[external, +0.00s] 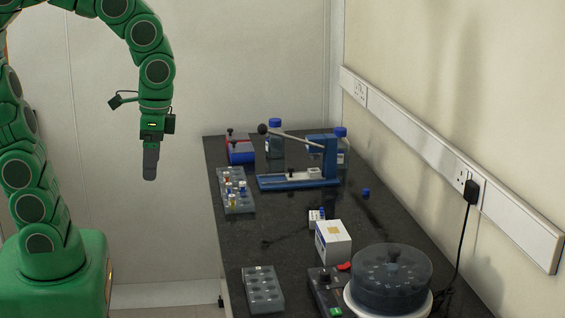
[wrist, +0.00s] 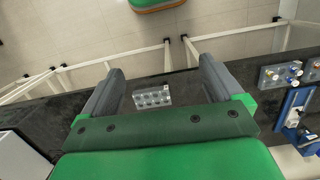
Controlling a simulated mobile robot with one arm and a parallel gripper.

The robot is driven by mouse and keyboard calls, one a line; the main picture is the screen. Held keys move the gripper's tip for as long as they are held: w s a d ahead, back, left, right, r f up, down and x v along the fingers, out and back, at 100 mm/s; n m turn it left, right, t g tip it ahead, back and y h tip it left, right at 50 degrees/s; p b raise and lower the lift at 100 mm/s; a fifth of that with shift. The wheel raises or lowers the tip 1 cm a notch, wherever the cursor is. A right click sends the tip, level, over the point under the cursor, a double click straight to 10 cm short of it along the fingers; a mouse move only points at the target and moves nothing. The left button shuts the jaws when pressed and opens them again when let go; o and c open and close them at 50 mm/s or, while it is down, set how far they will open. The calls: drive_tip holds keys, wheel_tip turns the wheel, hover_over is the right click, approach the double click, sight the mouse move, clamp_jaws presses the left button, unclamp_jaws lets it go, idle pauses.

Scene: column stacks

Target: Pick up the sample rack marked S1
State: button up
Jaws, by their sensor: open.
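A blue lever press (external: 300,182), a red-and-blue device (external: 241,150) and blue-capped bottles (external: 275,142) stand at the back. A white box (external: 333,243) and a round clear-lidded machine (external: 391,278) stand to the right of the near rack. Bare bench lies between the racks.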

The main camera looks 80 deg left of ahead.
drive_tip(key=w+a+f, duration=0.1)
drive_tip(key=w+a, duration=0.3)
drive_tip(key=w, duration=1)
drive_tip(key=m+t, duration=0.2)
hover_over(317, 214)
drive_tip(key=f, duration=1.8)
drive_tip(key=shift+s+a, duration=0.15)
drive_tip(key=shift+s, duration=0.1)
drive_tip(key=shift+w+a+f, duration=0.15)
drive_tip(key=shift+a+f, duration=0.05)
drive_tip(key=shift+f, duration=0.15)
drive_tip(key=shift+w+d+f, duration=0.1)
drive_tip(key=shift+d+f, duration=0.05)
drive_tip(key=shift+f, duration=1.75)
drive_tip(key=shift+d+f, duration=0.15)
drive_tip(key=shift+f, duration=1.7)
drive_tip(key=c, duration=1.2)
